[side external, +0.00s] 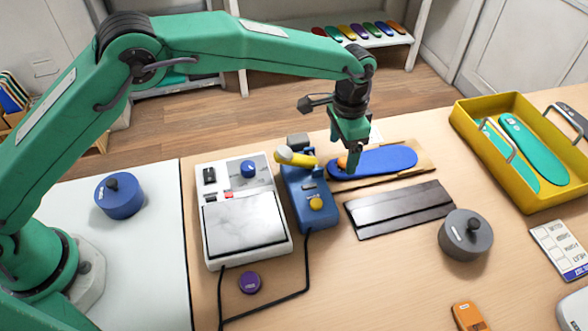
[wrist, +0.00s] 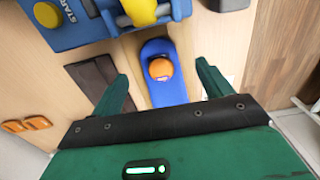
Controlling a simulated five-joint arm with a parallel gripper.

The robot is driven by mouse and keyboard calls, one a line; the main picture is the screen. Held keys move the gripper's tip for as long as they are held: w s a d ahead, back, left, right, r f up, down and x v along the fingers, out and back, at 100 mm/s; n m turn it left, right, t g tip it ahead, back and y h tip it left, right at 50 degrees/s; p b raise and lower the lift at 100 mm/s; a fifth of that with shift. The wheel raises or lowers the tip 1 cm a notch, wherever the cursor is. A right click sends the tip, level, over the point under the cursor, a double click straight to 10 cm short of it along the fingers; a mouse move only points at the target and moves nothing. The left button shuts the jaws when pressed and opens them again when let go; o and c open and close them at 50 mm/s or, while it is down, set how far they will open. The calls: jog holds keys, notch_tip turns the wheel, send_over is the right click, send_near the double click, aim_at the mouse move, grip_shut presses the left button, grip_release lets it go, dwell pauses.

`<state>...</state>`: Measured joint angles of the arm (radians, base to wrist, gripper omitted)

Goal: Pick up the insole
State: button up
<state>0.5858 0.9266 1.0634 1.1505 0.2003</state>
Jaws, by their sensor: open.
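The blue insole (side external: 388,160) lies flat on a thin wooden board (side external: 428,152) beside the blue press. It also shows in the wrist view (wrist: 166,92), running between my fingers. An orange round piece (wrist: 160,68) sits on its end nearest the press. My gripper (side external: 349,172) is open and empty, pointing down over that end. In the wrist view, one finger of my gripper (wrist: 162,88) is on each side of the insole, with a gap on both sides. The exact height of the fingertips above the board is hard to tell.
The blue press (side external: 306,205) with its yellow lever (side external: 296,158) stands close left of the insole. A yellow tray (side external: 492,158) holds teal insoles at right. A white machine (side external: 272,258) stands left.

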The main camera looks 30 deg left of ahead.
aim_at(342, 161)
jog(key=shift+d+f, duration=0.1)
jog(key=shift+f, duration=2.15)
jog(key=c, duration=1.1)
